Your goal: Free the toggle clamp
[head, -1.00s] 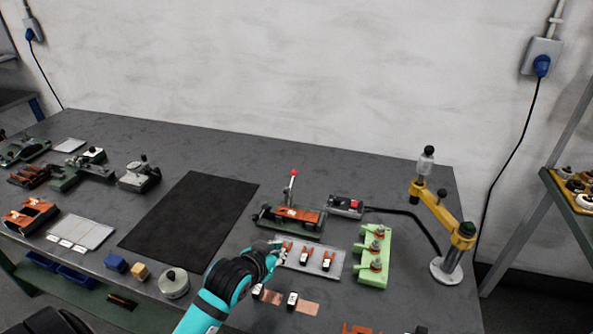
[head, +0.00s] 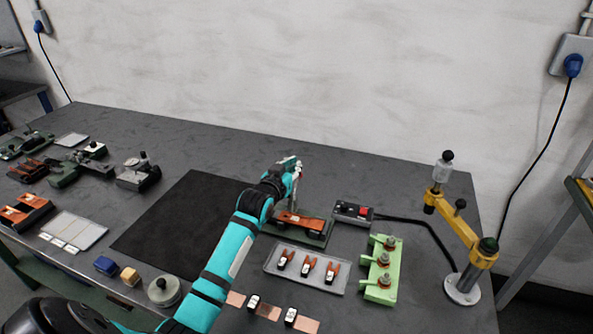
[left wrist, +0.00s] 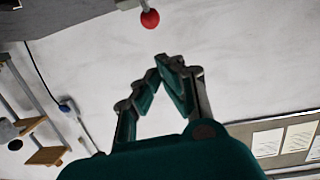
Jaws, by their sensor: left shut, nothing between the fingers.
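The toggle clamp stands on a dark green fixture (head: 315,237) right of the black mat. A copper-coloured piece (head: 302,221) lies in the fixture. The clamp's lever (head: 296,184) stands up, partly hidden by my gripper. Its red ball knob (left wrist: 150,18) shows at the top of the left wrist view, apart from the fingers. My left gripper (head: 291,164) is at the upper end of the lever in the head view. Its fingers are closed and empty in the left wrist view (left wrist: 168,62). My right gripper is not in view.
A grey tray (head: 275,270) with several copper parts lies in front of the fixture. A switch box (head: 352,213), a green block (head: 381,272) with knobs and a yellow arm stand (head: 470,250) are to the right. The black mat (head: 170,225) is bare.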

